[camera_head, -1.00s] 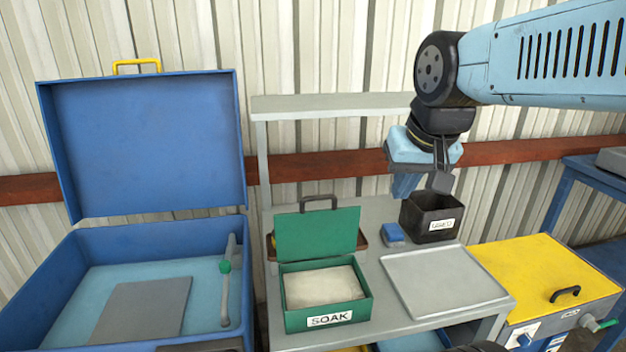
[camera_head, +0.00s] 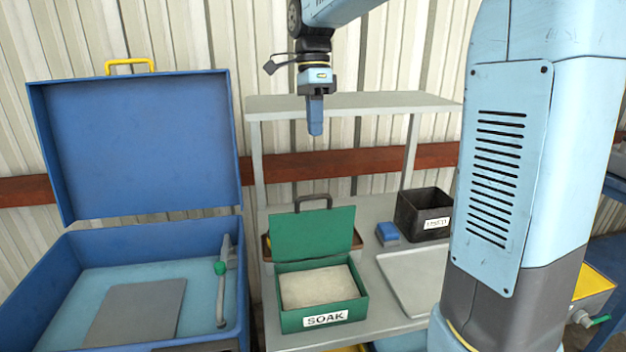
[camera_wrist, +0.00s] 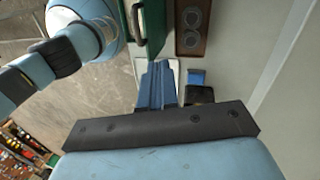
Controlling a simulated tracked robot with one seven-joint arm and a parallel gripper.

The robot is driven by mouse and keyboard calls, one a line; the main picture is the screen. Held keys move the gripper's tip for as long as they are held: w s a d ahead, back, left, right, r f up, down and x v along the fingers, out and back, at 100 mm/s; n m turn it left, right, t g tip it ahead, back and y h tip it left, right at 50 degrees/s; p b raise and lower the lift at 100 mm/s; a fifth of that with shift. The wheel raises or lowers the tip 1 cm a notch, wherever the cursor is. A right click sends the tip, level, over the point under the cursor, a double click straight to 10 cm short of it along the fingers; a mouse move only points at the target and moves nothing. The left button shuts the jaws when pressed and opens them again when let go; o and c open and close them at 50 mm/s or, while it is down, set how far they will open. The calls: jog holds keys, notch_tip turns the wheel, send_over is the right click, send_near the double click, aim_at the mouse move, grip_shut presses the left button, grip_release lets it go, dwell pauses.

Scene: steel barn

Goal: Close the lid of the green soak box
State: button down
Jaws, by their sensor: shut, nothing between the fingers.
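The green soak box (camera_head: 292,318) stands on the grey bench with a white SOAK label on its front and a pale block inside. Its green lid (camera_head: 312,233) stands open, raised at the back, with a dark handle (camera_head: 313,200) on its top edge. In the wrist view the lid (camera_wrist: 154,28) shows edge-on with its handle at the top. My gripper (camera_head: 315,130) is shut and empty, pointing down above and behind the lid, apart from it. Its blue fingers also show in the wrist view (camera_wrist: 157,84).
A grey shelf (camera_head: 350,103) spans the bench behind the lid, close to my gripper. A blue block (camera_head: 388,233), a black labelled bin (camera_head: 424,212) and a grey tray (camera_head: 402,280) lie right of the box. A large open blue cabinet (camera_head: 140,230) stands left.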

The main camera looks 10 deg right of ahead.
jog(key=s+a+f+m, duration=0.1)
jog(key=s+f, duration=0.3)
jog(key=f, duration=0.7)
jog(key=shift+s+g, duration=0.3)
jog(key=shift+s, duration=0.05)
